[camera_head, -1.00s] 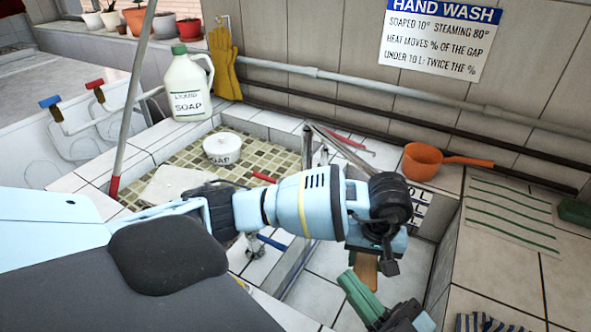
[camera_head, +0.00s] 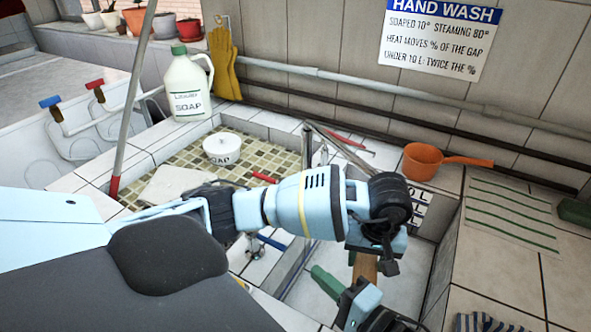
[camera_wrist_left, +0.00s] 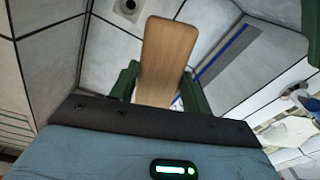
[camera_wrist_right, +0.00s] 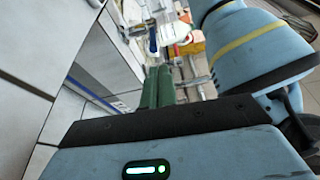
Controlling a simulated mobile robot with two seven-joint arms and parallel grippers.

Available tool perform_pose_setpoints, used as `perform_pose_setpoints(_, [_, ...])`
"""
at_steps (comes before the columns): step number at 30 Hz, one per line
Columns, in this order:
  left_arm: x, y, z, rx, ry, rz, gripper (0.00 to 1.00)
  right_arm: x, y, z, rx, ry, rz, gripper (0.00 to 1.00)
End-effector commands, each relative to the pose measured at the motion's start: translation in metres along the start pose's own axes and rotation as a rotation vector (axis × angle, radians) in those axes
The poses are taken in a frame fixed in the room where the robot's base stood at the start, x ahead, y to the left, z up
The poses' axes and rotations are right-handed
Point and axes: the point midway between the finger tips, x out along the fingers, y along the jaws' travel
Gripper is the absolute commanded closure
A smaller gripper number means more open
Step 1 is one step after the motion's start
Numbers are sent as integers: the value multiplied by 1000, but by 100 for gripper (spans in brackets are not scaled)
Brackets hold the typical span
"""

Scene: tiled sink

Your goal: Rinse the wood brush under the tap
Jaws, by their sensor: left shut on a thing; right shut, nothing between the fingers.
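The wood brush (camera_head: 366,266) is a flat brown piece below my left wrist in the head view. In the left wrist view its broad wooden face (camera_wrist_left: 167,50) stands between the green fingers. My left gripper (camera_wrist_left: 158,88) is shut on it, over the sink basin (camera_head: 402,282). Bristles are not visible. My right gripper (camera_head: 322,278) is shut and empty, just left of the brush and lower in the head view; its green fingers meet in the right wrist view (camera_wrist_right: 157,86). A bent metal pipe (camera_head: 343,148), seemingly the tap, rises behind my left arm, which partly hides it.
A soap jug (camera_head: 188,88) and white soap pot (camera_head: 222,149) stand at the back left. An orange dipper (camera_head: 425,161) lies on the right ledge. A striped cloth (camera_head: 485,324) lies at the lower right. A drain (camera_wrist_left: 127,8) shows in the basin floor.

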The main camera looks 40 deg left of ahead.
Motion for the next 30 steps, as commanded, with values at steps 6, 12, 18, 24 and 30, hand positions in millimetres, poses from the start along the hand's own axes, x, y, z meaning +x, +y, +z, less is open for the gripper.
perform_pose_setpoints(6, [0, 0, 0, 0, 0, 1, 71, -4, 9, -14, 119, 18, 36, 100])
perform_pose_setpoints(12, [0, 0, 0, 0, 0, 1, 71, -3, 10, -15, 132, 20, 39, 100])
perform_pose_setpoints(18, [0, 0, 0, 0, 0, 1, 71, 12, 10, -15, 130, 18, 38, 100])
perform_pose_setpoints(24, [0, 0, 0, 0, 0, 0, 71, 46, 11, -15, 129, 18, 37, 100])
perform_pose_setpoints(30, [0, 0, 0, 0, 0, 1, 71, 74, 12, -16, 128, 19, 38, 100])
